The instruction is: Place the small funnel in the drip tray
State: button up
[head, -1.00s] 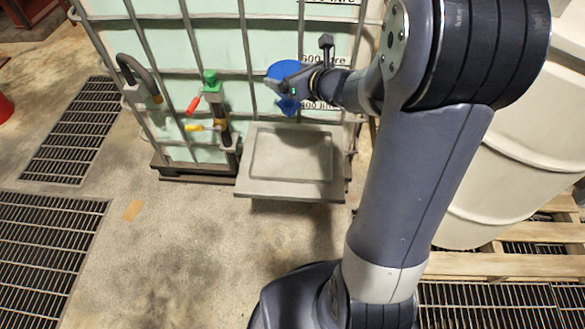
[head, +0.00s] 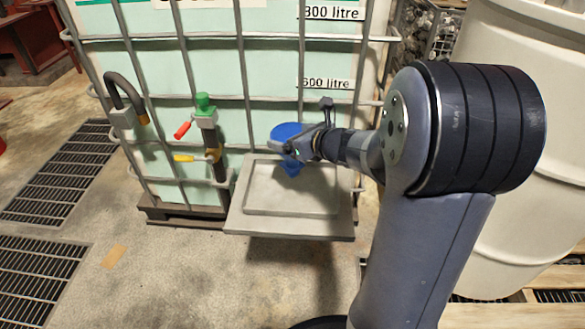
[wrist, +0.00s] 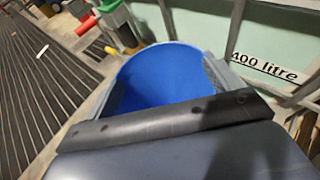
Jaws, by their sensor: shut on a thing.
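The small funnel (head: 287,133) is blue and sits in my gripper (head: 290,150), its wide mouth up and its narrow end down. In the wrist view the open blue mouth of the funnel (wrist: 165,75) shows just beyond my gripper, which is shut on it. The drip tray (head: 245,213) is a grey shallow tray at the front of the caged tank. In the head view the funnel's lower end appears over the back part of the tray. I cannot tell the exact gap between them.
The caged tank (head: 215,68) stands right behind the tray. A valve with a green cap (head: 204,103), a red handle (head: 182,130) and a yellow handle (head: 184,158) is left of the tray. A large cream barrel (head: 520,120) stands at the right.

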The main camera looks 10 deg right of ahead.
notch_tip(320, 180, down, 6)
jog(key=b, duration=0.2)
jog(key=shift+r+b, duration=0.15)
jog(key=shift+b, duration=0.25)
jog(key=shift+f, duration=0.2)
jog(key=o, duration=1.1)
jog(key=shift+r, duration=0.1)
jog(key=shift+r, duration=0.25)
jog(key=p+v, duration=0.3)
jog(key=v, duration=0.9)
jog(key=shift+f+p, duration=0.2)
jog(key=shift+p, duration=0.2)
